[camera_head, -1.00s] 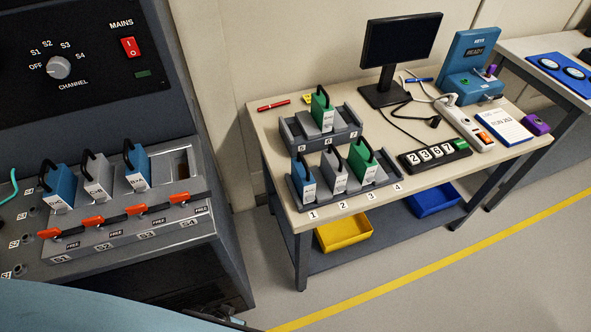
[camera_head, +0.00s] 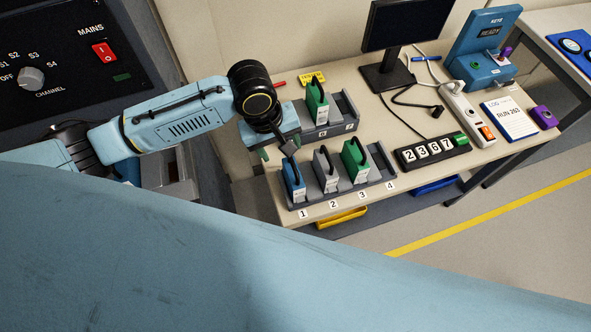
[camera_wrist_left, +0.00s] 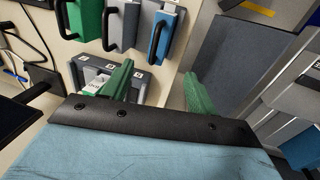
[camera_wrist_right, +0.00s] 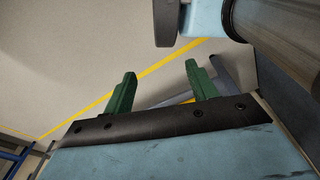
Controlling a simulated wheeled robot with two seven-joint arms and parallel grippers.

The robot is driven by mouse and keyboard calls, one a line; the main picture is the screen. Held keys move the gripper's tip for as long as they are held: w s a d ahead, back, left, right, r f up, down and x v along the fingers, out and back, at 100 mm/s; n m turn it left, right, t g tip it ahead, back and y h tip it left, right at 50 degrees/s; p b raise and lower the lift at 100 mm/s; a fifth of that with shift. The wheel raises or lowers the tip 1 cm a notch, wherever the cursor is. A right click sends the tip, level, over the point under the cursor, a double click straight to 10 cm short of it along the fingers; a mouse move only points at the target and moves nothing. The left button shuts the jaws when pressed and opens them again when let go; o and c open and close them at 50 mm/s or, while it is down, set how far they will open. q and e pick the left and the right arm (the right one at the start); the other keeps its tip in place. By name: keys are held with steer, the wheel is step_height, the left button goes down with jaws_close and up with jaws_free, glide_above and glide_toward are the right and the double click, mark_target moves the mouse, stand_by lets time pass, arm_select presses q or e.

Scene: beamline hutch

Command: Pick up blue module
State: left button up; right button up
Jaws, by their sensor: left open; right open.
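A blue module (camera_head: 293,181) with a black handle stands in slot 1 of the front rack on the table. It also shows at the top of the left wrist view (camera_wrist_left: 164,38). My left gripper (camera_head: 277,153) is open and empty, just above and behind the blue module, apart from it; its green fingers (camera_wrist_left: 156,74) are spread in the left wrist view. Another bit of blue (camera_head: 128,170) shows under my left arm at the console. My right gripper (camera_wrist_right: 160,72) is open and empty over the floor in its wrist view; the head view does not show it.
A grey module (camera_head: 326,172) and a green module (camera_head: 354,160) stand beside the blue one; slot 4 is empty. The rear rack (camera_head: 348,108) holds a green module (camera_head: 317,102). A monitor (camera_head: 408,24) and counter (camera_head: 432,150) stand to the right. My arm covers much of the foreground.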

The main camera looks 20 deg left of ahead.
arm_select(q)
glide_above(293, 174)
steer(key=a, duration=0.2)
step_height(293, 174, down, 6)
steer(key=shift+s+d+f, duration=0.2)
steer(key=shift+d+f, duration=0.1)
steer(key=shift+f, duration=0.1)
steer(key=f, duration=0.2)
steer(key=d+f, duration=0.1)
steer(key=f, duration=0.1)
steer(key=shift+w+d+f+b, duration=0.1)
steer(key=shift+f+b, duration=0.15)
steer(key=shift+b, duration=0.1)
steer(key=c, duration=1.2)
arm_select(e)
steer(key=shift+s+f, duration=0.45)
steer(key=shift+s, duration=0.25)
